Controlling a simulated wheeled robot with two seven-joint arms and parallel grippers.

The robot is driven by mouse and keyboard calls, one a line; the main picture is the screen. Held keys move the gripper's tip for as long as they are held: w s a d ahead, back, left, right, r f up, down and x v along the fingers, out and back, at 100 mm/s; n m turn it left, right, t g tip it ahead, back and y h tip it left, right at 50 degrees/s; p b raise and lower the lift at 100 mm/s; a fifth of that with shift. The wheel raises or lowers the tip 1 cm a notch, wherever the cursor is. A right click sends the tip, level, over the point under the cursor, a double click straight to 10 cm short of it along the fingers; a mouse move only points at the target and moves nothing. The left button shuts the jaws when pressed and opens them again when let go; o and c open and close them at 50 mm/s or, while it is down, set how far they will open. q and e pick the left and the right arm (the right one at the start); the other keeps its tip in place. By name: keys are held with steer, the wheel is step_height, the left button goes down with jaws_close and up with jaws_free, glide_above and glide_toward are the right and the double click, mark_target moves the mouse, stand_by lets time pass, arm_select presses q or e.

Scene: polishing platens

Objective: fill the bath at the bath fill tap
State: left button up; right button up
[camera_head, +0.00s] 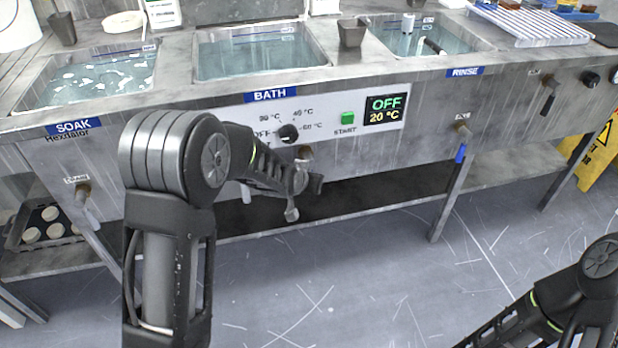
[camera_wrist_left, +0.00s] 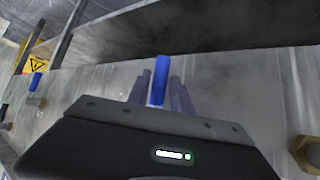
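The bath basin (camera_head: 255,52) holds water, and the panel below its BATH label has a dial (camera_head: 288,133), a green START button (camera_head: 347,117) and a display (camera_head: 384,109) reading OFF and 20 °C. My left gripper (camera_head: 303,199) is low in front of this panel. In the left wrist view a blue handle (camera_wrist_left: 160,80) stands between the fingers of my left gripper (camera_wrist_left: 162,82). Whether they touch or grip it is unclear. A brass fitting (camera_head: 305,153) shows just above the gripper; its label is hidden. Of my right arm only links show.
The soak basin (camera_head: 60,100) is left and the rinse basin (camera_head: 440,40) right, both with water. A blue-handled valve (camera_head: 461,152) and a metal leg (camera_head: 450,200) stand right of my left gripper. A yellow caution sign (camera_head: 601,150) is at right. The front floor is open.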

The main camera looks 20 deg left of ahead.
arm_select(q)
steer(key=shift+r, duration=0.1)
steer(key=p+v, duration=0.2)
steer(key=v, duration=0.5)
steer(key=shift+s+r+p, duration=0.2)
steer(key=shift+s+p, duration=0.1)
steer(key=shift+p, duration=0.1)
steer(key=s+d+f+g+h, duration=0.1)
steer(key=s+d+f+g, duration=0.1)
steer(key=s+d+f, duration=0.45)
steer(key=s+d+f+g+h, duration=0.1)
steer(key=s+d+f+g, duration=0.15)
steer(key=s+f, duration=0.55)
steer(key=s+d+f+n+g+h, duration=0.1)
steer(key=s+d+f+g, duration=0.15)
steer(key=s+f, duration=0.45)
steer(key=s+d+f+n+g+h, duration=0.15)
steer(key=s+d+f, duration=0.25)
steer(key=s, duration=0.6)
step_height(320, 180, up, 20)
steer(key=p, duration=2)
steer(key=shift+s, duration=0.35)
